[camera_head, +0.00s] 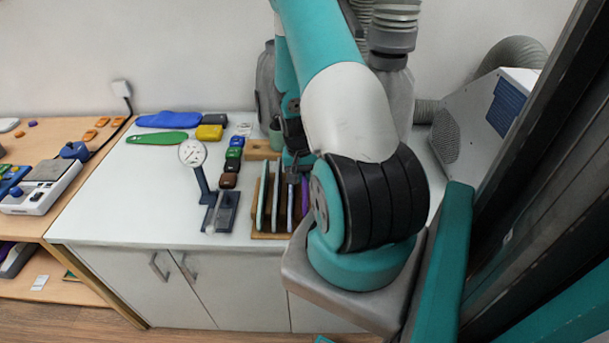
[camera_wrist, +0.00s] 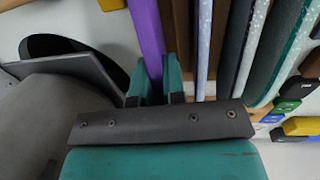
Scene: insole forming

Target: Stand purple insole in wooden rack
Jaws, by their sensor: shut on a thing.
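The purple insole (camera_wrist: 148,35) is on edge between the two teal fingers of my gripper (camera_wrist: 155,84) in the wrist view. The gripper is shut on it. In the head view, a sliver of the purple insole (camera_head: 305,194) shows at the right part of the wooden rack (camera_head: 269,236), partly behind my arm. In the wrist view, the insole lies alongside a brown slat of the rack (camera_wrist: 182,40). Its lower edge is hidden, so I cannot tell whether it touches the rack base. Several other insoles (camera_head: 263,195) stand upright in the rack to the left.
A dial gauge on a stand (camera_head: 193,153) is left of the rack. A blue insole (camera_head: 169,119) and a green insole (camera_head: 157,138) lie flat at the back left. The white counter (camera_head: 130,190) is clear at front left.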

